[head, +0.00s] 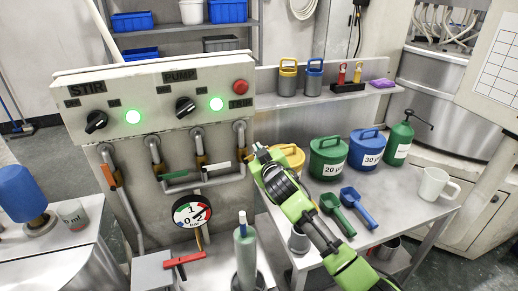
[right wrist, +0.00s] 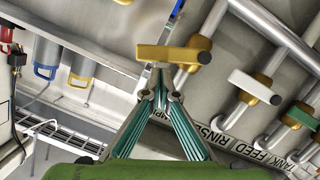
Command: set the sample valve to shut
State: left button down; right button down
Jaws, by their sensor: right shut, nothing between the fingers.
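The sample valve has a yellow bar handle (right wrist: 168,54) on a brass body, above a partly hidden label reading "MPL" in the right wrist view. Its bar lies across its pipe at a slant. In the head view the handle is mostly hidden behind my right gripper (head: 261,156). In the right wrist view my right gripper (right wrist: 160,92) is shut and empty, its fingertips just below the yellow handle in the picture; whether they touch it I cannot tell. My left gripper is not in view.
A pressure gauge (head: 192,211) and a green bottle (head: 245,257) are below. The right-hand table holds green (head: 327,157) and blue (head: 366,149) tubs, scoops and a white mug (head: 434,185).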

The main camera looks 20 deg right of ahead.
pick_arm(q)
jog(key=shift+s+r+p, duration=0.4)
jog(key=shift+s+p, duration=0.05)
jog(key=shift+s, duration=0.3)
pick_arm(e)
jog(key=shift+d+f+m+y, duration=0.4)
jog(key=shift+d+f+m, duration=0.45)
jog(key=shift+f+m, duration=0.35)
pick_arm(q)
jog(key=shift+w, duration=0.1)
